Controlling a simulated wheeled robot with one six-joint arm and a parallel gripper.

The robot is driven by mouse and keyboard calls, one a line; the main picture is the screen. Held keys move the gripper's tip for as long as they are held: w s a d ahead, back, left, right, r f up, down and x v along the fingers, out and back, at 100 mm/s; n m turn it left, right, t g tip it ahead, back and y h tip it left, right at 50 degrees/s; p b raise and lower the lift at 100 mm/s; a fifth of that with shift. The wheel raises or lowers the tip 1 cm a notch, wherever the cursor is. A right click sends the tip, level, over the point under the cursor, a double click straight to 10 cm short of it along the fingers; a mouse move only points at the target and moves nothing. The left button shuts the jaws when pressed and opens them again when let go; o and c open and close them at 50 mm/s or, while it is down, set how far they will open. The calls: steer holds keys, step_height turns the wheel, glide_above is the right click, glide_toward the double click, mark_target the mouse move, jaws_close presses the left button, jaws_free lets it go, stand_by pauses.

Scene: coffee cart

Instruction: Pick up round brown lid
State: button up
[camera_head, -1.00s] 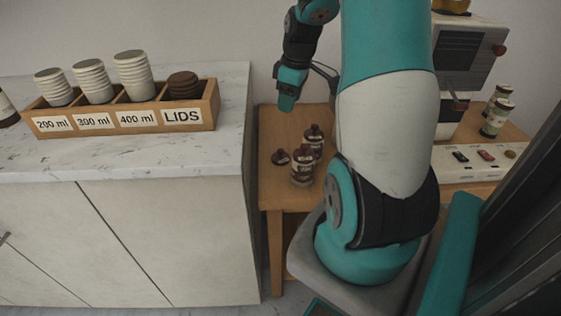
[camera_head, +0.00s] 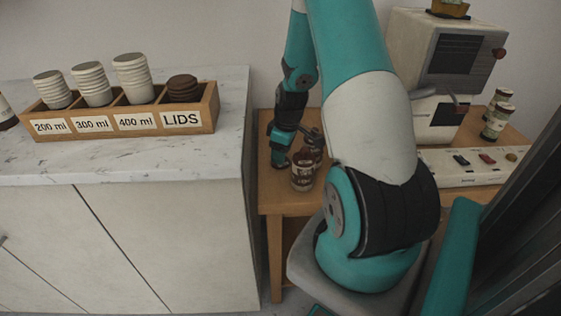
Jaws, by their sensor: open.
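My gripper (camera_head: 281,160) is open and low over the left part of the small wooden table (camera_head: 283,202), close to the brown bottles. The small brown lid-like piece that lay there is hidden behind or between the fingers now. I cannot tell whether the fingers touch it. A stack of round brown lids (camera_head: 183,88) sits in the LIDS compartment of the wooden organizer (camera_head: 209,112), far to the left of my gripper.
A brown bottle (camera_head: 302,173) stands just right of my gripper, with another (camera_head: 314,150) behind it, partly covered by my arm. Stacked cups (camera_head: 133,79) fill the other compartments on the marble counter (camera_head: 225,145). A coffee machine (camera_head: 440,70) stands at right.

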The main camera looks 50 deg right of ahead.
steer(key=shift+w+f, duration=0.1)
steer(key=shift+f, duration=0.3)
steer(key=shift+c, duration=0.5)
jaws_close()
steer(key=shift+r, duration=0.1)
